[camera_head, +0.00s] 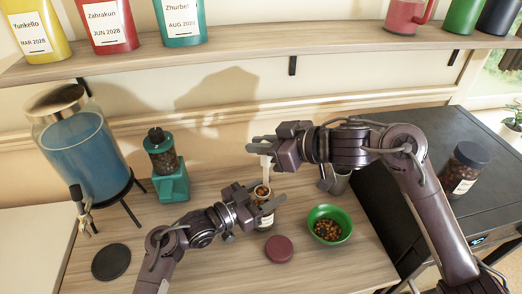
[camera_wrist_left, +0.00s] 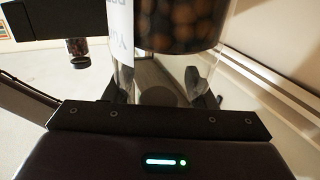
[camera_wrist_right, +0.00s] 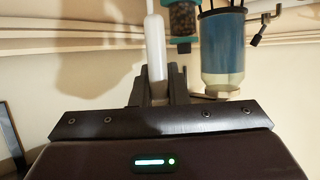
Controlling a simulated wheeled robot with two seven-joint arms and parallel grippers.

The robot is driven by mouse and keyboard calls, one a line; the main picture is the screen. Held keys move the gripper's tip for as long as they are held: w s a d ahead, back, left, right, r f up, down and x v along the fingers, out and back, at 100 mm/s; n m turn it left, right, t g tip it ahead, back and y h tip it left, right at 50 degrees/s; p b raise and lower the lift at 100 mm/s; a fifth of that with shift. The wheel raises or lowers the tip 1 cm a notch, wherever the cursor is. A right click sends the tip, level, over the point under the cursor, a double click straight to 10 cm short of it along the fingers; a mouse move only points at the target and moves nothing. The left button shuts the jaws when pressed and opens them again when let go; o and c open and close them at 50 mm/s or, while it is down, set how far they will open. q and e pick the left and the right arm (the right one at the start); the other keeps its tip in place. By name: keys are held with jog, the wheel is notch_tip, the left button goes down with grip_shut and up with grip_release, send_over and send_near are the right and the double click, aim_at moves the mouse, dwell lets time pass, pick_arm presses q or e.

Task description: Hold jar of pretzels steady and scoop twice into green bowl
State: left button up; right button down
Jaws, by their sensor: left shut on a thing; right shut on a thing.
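The clear pretzel jar (camera_head: 267,222), with brown pieces inside, stands open on the wooden counter. My left gripper (camera_head: 258,206) is shut around its side; the jar also fills the top of the left wrist view (camera_wrist_left: 180,25). My right gripper (camera_head: 263,146) is shut on the handle of a white scoop (camera_head: 266,163) above the jar. The handle also shows in the right wrist view (camera_wrist_right: 156,55). The scoop's lower end is close to the jar mouth; whether it is inside or loaded is unclear. The green bowl (camera_head: 347,214), right of the jar, holds several brown pieces.
A maroon lid (camera_head: 279,249) lies in front of the jar. A metal cup (camera_head: 340,183) stands behind the bowl, partly hidden. A teal grinder (camera_head: 171,185) and blue dispenser (camera_head: 88,150) stand left. A black disc (camera_head: 111,262) lies front left. A dark-lidded jar (camera_head: 463,170) stands right.

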notch_tip(320, 180, up, 5)
jog(key=shift+f, duration=0.2)
dwell(0.4)
jog(key=s+d+f, duration=0.2)
jog(key=d, duration=0.7)
jog(key=s+d+f, duration=0.2)
jog(key=d, duration=0.6)
jog(key=s+d+f+n+t+y, duration=0.3)
jog(key=s+f+n+y, duration=0.6)
jog(key=s, duration=0.5)
jog(key=shift+s+f+n+t+y, duration=0.15)
jog(key=shift+f+n+t+y, duration=0.15)
jog(key=shift+f+n, duration=1.1)
